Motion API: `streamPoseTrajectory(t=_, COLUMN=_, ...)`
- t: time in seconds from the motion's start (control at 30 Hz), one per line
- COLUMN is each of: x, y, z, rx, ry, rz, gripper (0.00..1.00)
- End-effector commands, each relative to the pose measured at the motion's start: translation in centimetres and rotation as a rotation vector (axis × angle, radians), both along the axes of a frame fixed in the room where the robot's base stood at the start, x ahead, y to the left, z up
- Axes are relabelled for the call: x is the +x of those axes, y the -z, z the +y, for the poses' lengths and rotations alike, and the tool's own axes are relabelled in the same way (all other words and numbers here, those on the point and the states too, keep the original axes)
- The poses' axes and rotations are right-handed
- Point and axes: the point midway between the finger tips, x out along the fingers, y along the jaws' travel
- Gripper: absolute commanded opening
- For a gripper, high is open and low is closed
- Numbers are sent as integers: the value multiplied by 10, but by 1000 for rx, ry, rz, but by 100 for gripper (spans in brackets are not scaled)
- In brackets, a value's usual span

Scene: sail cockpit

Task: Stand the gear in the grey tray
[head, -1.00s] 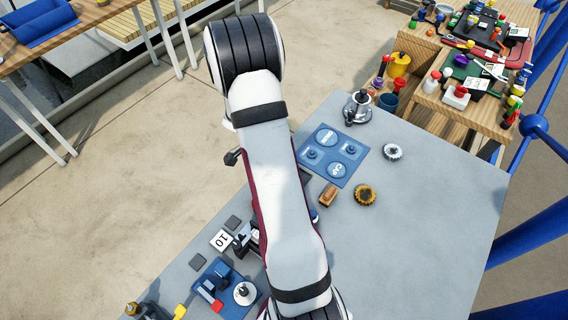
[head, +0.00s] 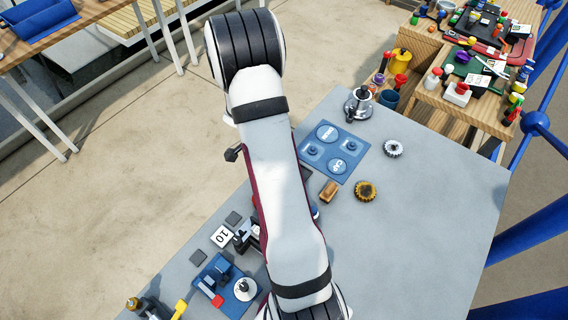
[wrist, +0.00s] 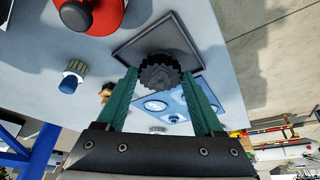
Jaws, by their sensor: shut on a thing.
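My gripper (wrist: 160,77) has two green fingers and is shut on a dark toothed gear (wrist: 160,71), seen in the wrist view. The gear is between the fingertips and overlaps the near part of the grey tray (wrist: 125,51), a flat dark square with a low rim. I cannot tell whether the gear touches the tray floor. In the head view my arm hides the gripper and held gear, and most or all of the tray.
A brass gear (head: 365,191) and a silver gear (head: 393,148) lie on the grey table right of my arm. A red round object (wrist: 100,15) with a black knob is close left of the tray. The right table front is clear.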

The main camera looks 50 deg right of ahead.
Motion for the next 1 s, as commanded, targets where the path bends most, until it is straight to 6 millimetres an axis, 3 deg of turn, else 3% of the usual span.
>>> streamPoseTrajectory(t=0.67, x=0, y=12, z=0, rx=-1, ry=1, rz=0, gripper=2)
streamPoseTrajectory(t=0.7, x=0, y=12, z=0, rx=-2, ry=1, rz=0, gripper=76)
streamPoseTrajectory(t=0.73, x=0, y=12, z=0, rx=-1, ry=1, rz=0, gripper=81)
streamPoseTrajectory(t=1.0, x=0, y=11, z=0, rx=-1, ry=0, rz=1, gripper=81)
